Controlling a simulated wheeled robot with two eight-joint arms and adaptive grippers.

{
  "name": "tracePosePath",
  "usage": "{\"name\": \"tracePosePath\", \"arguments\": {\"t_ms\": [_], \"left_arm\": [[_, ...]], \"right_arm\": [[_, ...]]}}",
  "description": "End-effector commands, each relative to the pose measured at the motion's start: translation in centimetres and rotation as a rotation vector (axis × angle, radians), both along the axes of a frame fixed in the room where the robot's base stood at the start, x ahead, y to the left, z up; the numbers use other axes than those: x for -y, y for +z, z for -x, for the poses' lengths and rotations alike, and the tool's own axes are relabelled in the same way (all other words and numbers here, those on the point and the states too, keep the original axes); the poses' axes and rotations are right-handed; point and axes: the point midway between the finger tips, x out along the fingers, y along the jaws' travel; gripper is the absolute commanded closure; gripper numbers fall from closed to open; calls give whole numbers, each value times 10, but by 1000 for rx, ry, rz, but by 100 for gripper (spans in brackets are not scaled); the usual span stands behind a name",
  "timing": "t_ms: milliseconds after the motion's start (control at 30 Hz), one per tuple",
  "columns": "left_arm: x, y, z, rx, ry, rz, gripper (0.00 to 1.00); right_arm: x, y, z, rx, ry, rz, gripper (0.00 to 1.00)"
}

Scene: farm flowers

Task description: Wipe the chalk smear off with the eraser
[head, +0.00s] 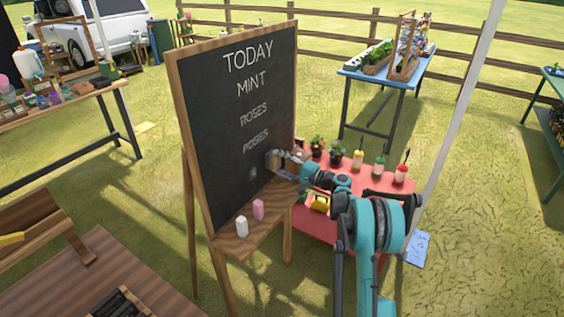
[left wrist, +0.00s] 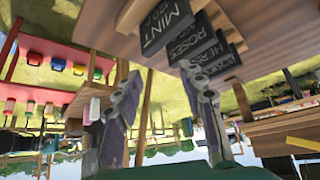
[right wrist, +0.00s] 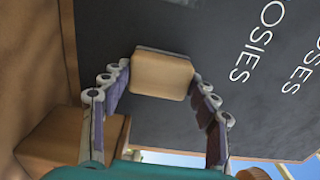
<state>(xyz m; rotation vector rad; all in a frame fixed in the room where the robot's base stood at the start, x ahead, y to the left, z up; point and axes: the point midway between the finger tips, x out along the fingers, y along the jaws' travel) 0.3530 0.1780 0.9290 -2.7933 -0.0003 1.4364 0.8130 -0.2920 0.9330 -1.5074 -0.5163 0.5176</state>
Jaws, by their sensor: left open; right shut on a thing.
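The chalkboard (head: 225,125) stands upright in a wooden frame, with white lettering on its dark face. A faint pale chalk smear (head: 253,173) shows low on the board, left of my right gripper (head: 280,163). In the right wrist view, my right gripper (right wrist: 160,76) is shut on the eraser (right wrist: 162,78), a tan block with a dark edge on the board side. The eraser is at or very near the board; exact contact is unclear. A pale patch (right wrist: 185,3) shows at that view's top edge. My left gripper (left wrist: 160,80) is open and empty, away from the board.
A wooden ledge (head: 240,248) below the board holds a white piece (head: 241,226) and a pink piece (head: 258,210). A red table (head: 372,205) with potted plants and bottles stands behind my right arm. Small dark name signs (left wrist: 170,30) show in the left wrist view.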

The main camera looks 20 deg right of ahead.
Motion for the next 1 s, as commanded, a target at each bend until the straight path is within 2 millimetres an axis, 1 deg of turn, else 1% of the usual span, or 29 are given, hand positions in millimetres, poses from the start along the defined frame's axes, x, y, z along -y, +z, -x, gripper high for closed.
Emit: {"name": "tracePosePath", "arguments": {"t_ms": [33,100,367,633,867,1000], "left_arm": [[0,0,0,0,0,0,60],[0,0,0,0,0,0,60],[0,0,0,0,0,0,60],[0,0,0,0,0,0,60],[0,0,0,0,0,0,60],[0,0,0,0,0,0,60]], "right_arm": [[-7,0,3,0,4,0,63],[-11,0,6,0,4,0,63],[-20,0,12,0,5,0,63],[-39,0,28,0,7,0,63],[-45,0,33,0,6,0,63],[-52,0,39,0,6,0,63]]}}
